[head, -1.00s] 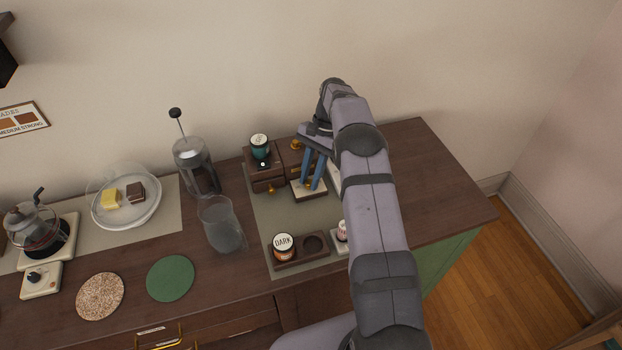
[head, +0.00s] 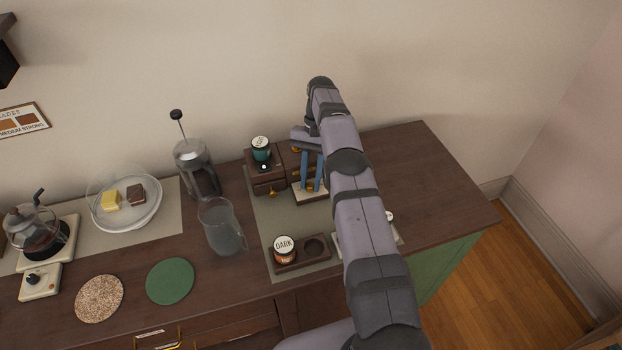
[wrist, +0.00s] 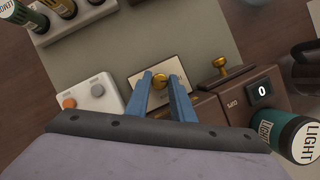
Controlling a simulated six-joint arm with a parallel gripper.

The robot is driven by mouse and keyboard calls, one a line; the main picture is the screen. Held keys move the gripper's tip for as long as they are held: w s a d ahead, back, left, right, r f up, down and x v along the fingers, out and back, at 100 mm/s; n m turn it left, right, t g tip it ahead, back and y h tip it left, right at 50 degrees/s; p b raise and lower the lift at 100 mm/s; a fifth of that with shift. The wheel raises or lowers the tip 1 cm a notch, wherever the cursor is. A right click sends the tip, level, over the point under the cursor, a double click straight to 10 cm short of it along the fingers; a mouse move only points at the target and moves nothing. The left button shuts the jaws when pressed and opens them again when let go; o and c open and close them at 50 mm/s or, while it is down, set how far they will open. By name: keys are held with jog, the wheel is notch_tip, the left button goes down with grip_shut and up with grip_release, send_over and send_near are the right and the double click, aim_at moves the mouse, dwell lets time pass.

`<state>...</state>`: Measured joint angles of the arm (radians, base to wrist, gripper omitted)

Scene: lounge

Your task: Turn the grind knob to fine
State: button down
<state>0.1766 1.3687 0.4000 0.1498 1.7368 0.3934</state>
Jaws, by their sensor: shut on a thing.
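The grind knob (wrist: 160,81) is a small brass knob on a pale plate (wrist: 136,80) in front of the brown wooden grinder (wrist: 205,108). In the wrist view my gripper (wrist: 160,76) has its blue fingers on either side of the knob, shut on it. In the head view my gripper (head: 311,187) points down at the pale plate (head: 302,198), and the fingers hide most of the knob. The plate's markings and the knob's setting are too small to read. The grinder (head: 265,181) stands near the wall.
A wooden holder with a DARK jar (head: 284,249) is in front. The counter's right end (head: 437,190) is clear.

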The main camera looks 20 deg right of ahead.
aim_at(308, 187)
jog(key=shift+r, duration=0.1)
jog(key=c, duration=1.5)
grip_release()
jog(key=shift+c, duration=0.2)
notch_tip(308, 187, up, 2)
jog(key=shift+w+p, duration=0.1)
jog(key=shift+p, duration=0.95)
jog(key=shift+a+r, duration=0.2)
jog(key=shift+r, duration=0.3)
jog(key=s+a+r+n+t+h, duration=0.2)
jog(key=s+a+r+n, duration=0.1)
jog(key=s+r, duration=0.6)
jog(key=s+a+f+n+t, duration=0.1)
jog(key=s, duration=0.9)
jog(key=s+a+f+n, duration=0.1)
jog(key=s+n, duration=0.1)
jog(key=s, duration=0.8)
jog(key=shift+s+f+n+t+h, duration=0.25)
jog(key=shift+f+n+t+h, duration=0.05)
jog(key=shift+f+t, duration=0.1)
